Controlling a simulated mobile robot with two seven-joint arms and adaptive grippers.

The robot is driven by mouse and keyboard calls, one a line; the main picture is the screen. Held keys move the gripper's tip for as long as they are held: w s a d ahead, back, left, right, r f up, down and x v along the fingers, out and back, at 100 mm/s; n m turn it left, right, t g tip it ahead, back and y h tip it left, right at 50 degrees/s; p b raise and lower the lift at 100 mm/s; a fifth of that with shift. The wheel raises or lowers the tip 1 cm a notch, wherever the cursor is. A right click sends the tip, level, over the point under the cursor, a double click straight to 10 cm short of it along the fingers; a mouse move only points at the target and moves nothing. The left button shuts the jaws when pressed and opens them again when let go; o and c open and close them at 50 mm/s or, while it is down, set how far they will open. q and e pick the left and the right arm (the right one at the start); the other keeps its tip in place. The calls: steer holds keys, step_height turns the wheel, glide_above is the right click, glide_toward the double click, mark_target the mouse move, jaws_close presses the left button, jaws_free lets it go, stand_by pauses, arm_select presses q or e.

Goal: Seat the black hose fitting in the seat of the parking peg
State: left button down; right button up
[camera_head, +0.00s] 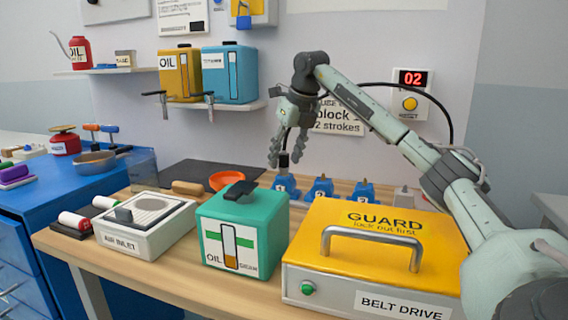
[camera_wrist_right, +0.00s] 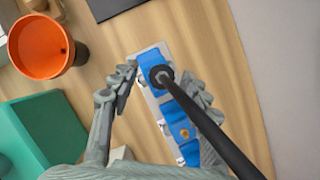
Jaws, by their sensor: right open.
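The black hose fitting (camera_head: 284,160) is upright at the blue block marked 1 (camera_head: 286,184), at the left end of a row. In the right wrist view the black fitting (camera_wrist_right: 161,75) shows over the end blue block, with its hose running to the lower right. My right gripper (camera_head: 286,158) points down with its fingers open on either side of the fitting. It also shows open in the wrist view (camera_wrist_right: 166,82), with a gap to the fitting. A small grey piece (camera_head: 404,194) right of the blocks may be the parking peg; its seat cannot be made out. My left gripper is out of view.
The yellow guard (camera_head: 385,232) with its handle and the green oil box (camera_head: 243,232) stand in front of the row. An orange bowl (camera_head: 225,181) is left of it. The hose (camera_head: 400,88) arches behind my right arm near the wall.

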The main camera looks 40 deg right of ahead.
steer(key=shift+x, duration=0.95)
jaws_close()
steer(key=shift+r, duration=0.2)
